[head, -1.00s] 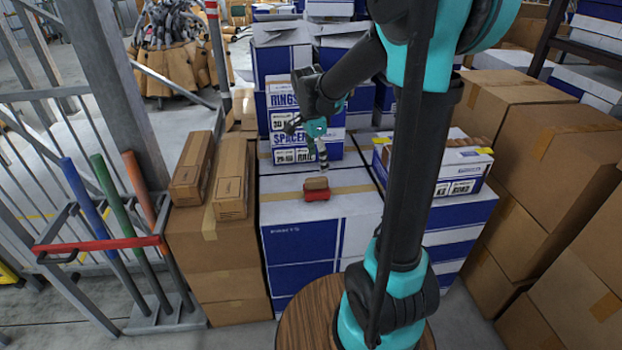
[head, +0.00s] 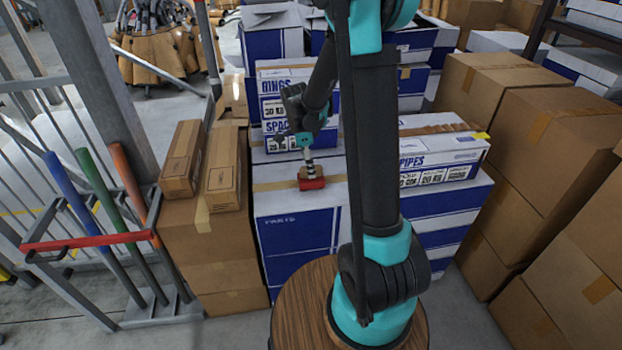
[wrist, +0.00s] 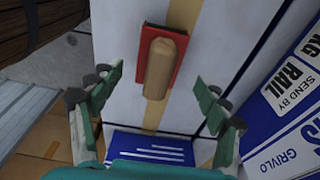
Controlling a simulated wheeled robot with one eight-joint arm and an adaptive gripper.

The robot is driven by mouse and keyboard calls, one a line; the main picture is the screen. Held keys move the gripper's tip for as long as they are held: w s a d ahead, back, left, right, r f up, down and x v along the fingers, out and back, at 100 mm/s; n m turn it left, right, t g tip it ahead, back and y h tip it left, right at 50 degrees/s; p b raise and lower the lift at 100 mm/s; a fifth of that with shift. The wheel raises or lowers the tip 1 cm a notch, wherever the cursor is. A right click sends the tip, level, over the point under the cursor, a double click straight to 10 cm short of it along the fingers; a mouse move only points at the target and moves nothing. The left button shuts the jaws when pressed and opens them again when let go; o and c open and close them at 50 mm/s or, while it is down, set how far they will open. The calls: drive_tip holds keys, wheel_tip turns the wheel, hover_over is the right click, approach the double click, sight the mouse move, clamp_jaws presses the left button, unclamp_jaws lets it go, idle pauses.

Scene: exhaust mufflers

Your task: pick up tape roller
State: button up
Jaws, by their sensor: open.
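The tape roller has a red base and a rounded tan wooden handle. In the head view the tape roller (head: 312,184) sits on the white top of a blue and white box (head: 340,196), over its tan tape strip. My gripper (head: 308,163) is just above it and hides part of the handle. In the wrist view the tape roller (wrist: 163,62) lies ahead, with its handle pointing down the picture between the fingers. My gripper (wrist: 159,75) is open and empty, with one finger on each side of the handle. I cannot tell the exact height gap.
A box with "PIPES" lettering (head: 440,165) stands to the right, and stacked "RINGS" and "SPACERS" boxes (head: 270,95) stand behind. Two slim brown cartons (head: 222,175) lie on boxes to the left. Tall brown cartons (head: 555,140) fill the right side. A rack with coloured poles (head: 100,240) stands far left.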

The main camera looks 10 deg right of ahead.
drive_tip(key=shift+s+d+f, duration=0.1)
drive_tip(key=shift+d+f, duration=0.1)
drive_tip(key=shift+f, duration=0.75)
drive_tip(key=shift+w+d+f, duration=0.1)
drive_tip(key=shift+d+f, duration=0.15)
drive_tip(key=shift+f, duration=0.7)
drive_tip(key=shift+s+d+f, duration=0.1)
drive_tip(key=shift+d+f, duration=0.1)
drive_tip(key=shift+f, duration=0.75)
drive_tip(key=c, duration=1.4)
